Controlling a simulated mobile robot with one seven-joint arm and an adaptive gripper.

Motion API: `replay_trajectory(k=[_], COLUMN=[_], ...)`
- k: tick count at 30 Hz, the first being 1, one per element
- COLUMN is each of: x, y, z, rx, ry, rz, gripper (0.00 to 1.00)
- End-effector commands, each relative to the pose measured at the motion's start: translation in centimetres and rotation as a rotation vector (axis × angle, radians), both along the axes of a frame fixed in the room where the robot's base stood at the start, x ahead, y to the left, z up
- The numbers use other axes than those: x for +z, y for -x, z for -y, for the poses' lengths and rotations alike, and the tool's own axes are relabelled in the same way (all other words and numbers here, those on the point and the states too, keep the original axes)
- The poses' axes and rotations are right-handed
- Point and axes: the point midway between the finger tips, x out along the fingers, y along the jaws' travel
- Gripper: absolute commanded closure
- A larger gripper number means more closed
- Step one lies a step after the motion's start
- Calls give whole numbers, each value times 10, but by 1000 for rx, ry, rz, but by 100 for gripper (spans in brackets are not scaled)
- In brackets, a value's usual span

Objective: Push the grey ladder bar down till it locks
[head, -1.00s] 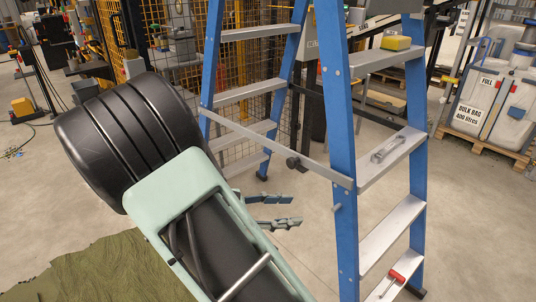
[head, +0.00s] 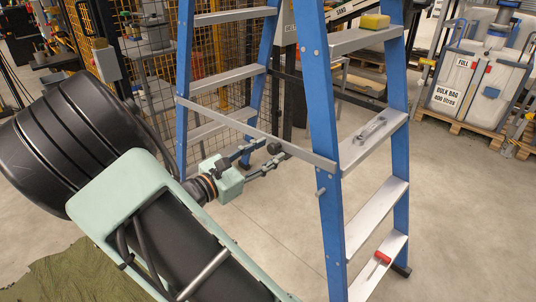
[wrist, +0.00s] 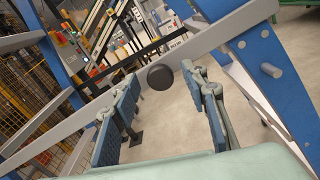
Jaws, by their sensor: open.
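The grey ladder bar (head: 228,124) runs between the front and rear legs of a blue stepladder (head: 323,110). A dark round knob (head: 274,148) sits on it, right of its middle. The bar slants across the wrist view (wrist: 215,40), with the knob (wrist: 160,77) near the centre. My gripper (head: 268,151) is open, its fingers spread on either side of the knob and pointing at the bar. Nothing is between the fingers except the knob, seen beyond or at the tips. I cannot tell whether the tips touch the bar.
A yellow sponge (head: 375,21) lies on an upper step, a metal handle-like piece (head: 370,130) and a red-handled tool (head: 380,261) on lower ones. A wire fence (head: 222,60) stands behind the ladder. Bare floor is at right.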

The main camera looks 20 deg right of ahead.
Motion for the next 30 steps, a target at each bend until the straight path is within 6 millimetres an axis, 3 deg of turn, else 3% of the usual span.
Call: replay_trajectory(k=[12,23,30], x=[1,0,0], y=[-3,-3,-3], z=[8,8,8], rx=[0,0,0], ry=[0,0,0], rz=[0,0,0], gripper=[60,100,100])
